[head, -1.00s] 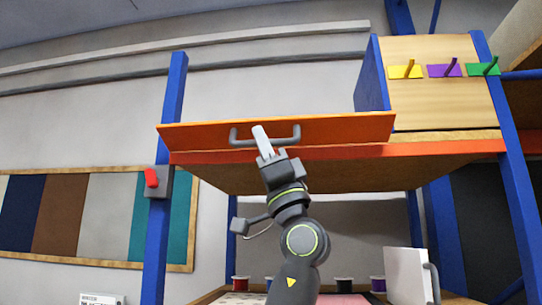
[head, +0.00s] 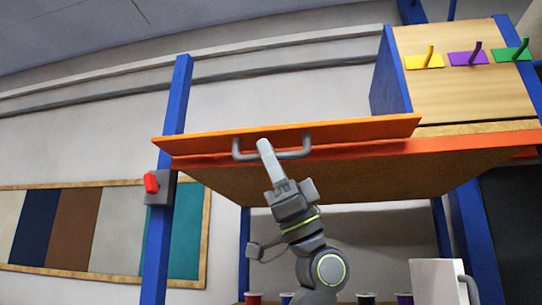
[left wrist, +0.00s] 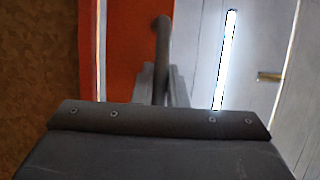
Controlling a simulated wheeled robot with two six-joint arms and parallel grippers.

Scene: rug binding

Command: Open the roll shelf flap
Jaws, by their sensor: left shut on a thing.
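The orange roll shelf flap (head: 350,135) runs along the front of the raised shelf in the head view. Its face shows as a thin, slanted strip, tilted away from upright. A grey bar handle (head: 300,154) is on its face. My left gripper (head: 266,150) reaches up from below and is shut on the handle, left of its middle. In the left wrist view the handle (left wrist: 162,35) runs between the fingers (left wrist: 160,88), beside the orange surface (left wrist: 126,45). My right gripper is not in view.
Blue posts (head: 174,120) frame the shelf; the left one bears a grey box with a red switch (head: 151,182). A wooden panel with coloured hooks (head: 470,58) stands at the right. Spools (head: 366,298) and a white box (head: 437,282) are below. Open space lies under the shelf.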

